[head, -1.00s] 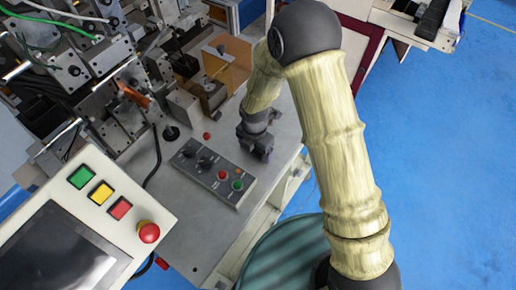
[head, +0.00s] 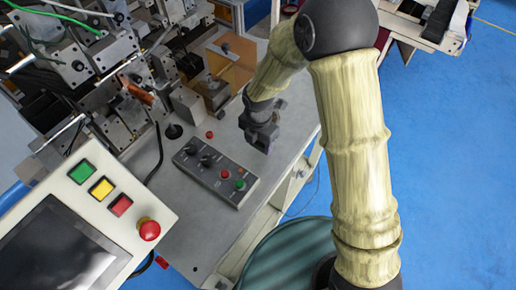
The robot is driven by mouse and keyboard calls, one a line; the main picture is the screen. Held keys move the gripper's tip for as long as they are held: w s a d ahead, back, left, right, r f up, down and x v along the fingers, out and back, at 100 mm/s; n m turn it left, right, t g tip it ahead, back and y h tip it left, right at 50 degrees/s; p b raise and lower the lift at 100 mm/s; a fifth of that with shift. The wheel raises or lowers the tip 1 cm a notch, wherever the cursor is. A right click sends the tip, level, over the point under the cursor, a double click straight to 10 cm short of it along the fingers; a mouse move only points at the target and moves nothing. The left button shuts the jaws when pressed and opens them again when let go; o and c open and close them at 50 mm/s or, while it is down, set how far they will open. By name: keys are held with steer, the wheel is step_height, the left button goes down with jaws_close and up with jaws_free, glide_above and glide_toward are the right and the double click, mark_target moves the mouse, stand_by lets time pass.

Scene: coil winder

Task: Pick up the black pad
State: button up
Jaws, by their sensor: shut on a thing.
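My gripper (head: 262,142) is in the head view, above the grey metal table, right of the control box. It is shut on a small dark thing at its fingertips, which I take to be the black pad. The pad is mostly hidden by the dark fingers and is hard to tell apart from them. The gripper appears a little above the tabletop, though the exact gap cannot be told.
The grey control box (head: 214,174) with knobs and buttons lies left of my gripper. A red button (head: 210,135) and a round black foot (head: 173,131) are farther left. Winder machinery (head: 110,80) and a tan plate (head: 232,62) stand behind. A tilted operator panel (head: 75,235) is at lower left.

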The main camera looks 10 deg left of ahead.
mark_target(258, 142)
step_height(258, 142, up, 6)
steer(key=shift+f+b, duration=0.1)
steer(key=shift+b, duration=0.3)
steer(key=o, duration=0.4)
steer(key=c, duration=0.3)
